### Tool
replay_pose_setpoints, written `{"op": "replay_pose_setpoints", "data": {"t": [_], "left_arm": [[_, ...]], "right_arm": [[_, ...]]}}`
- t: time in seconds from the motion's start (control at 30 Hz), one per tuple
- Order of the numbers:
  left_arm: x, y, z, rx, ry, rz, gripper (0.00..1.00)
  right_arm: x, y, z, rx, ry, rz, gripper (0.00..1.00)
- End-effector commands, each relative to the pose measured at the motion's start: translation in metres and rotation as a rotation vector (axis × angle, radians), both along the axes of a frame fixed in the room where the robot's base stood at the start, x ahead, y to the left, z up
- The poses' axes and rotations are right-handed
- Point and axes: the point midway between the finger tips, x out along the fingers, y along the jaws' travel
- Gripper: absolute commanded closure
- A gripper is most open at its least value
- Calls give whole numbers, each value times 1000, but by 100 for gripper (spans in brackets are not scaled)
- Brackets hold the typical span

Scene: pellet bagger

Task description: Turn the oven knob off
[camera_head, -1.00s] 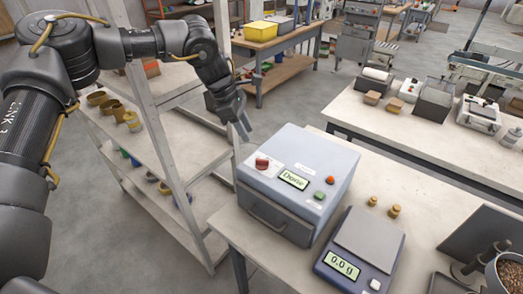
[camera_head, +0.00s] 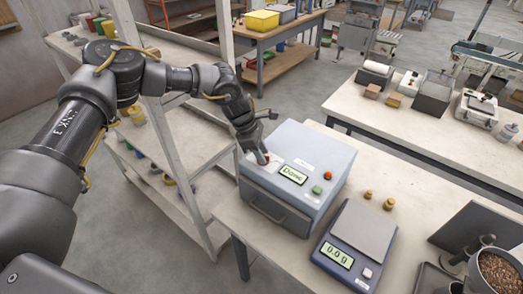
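The oven is a light blue-grey box (camera_head: 318,160) on the near table, with a drawer-like front and handle. Its display (camera_head: 293,174) reads "Done". A green button (camera_head: 317,190) and an orange-red light or button (camera_head: 328,175) sit right of the display. My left gripper (camera_head: 262,156) points down at the left part of the panel, where the red knob (camera_head: 266,160) is. The fingers hide most of the knob, so I cannot tell whether they touch it or how far apart they are. My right gripper is out of view.
A scale (camera_head: 340,254) reading 0.0 g stands right of the oven, with two small brass weights (camera_head: 388,204) behind it. A pot of pellets (camera_head: 497,270) is at the right edge. A shelf rack (camera_head: 190,135) stands left of the table, close to my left arm.

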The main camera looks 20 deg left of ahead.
Motion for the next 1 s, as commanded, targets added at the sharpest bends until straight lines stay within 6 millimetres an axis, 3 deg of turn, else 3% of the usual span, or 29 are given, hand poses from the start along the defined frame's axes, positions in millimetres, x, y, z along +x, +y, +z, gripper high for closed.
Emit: {"op": "replay_pose_setpoints", "data": {"t": [0.1, 0.37, 0.73, 1.0], "left_arm": [[0, 0, 0, 0, 0, 0, 69], [0, 0, 0, 0, 0, 0, 100], [0, 0, -1, 0, 0, 38, 100], [-1, -1, -3, -3, -1, 202, 100]], "right_arm": [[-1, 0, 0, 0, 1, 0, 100], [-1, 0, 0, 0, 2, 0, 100], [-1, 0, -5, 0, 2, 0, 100], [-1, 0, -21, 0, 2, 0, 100]]}}
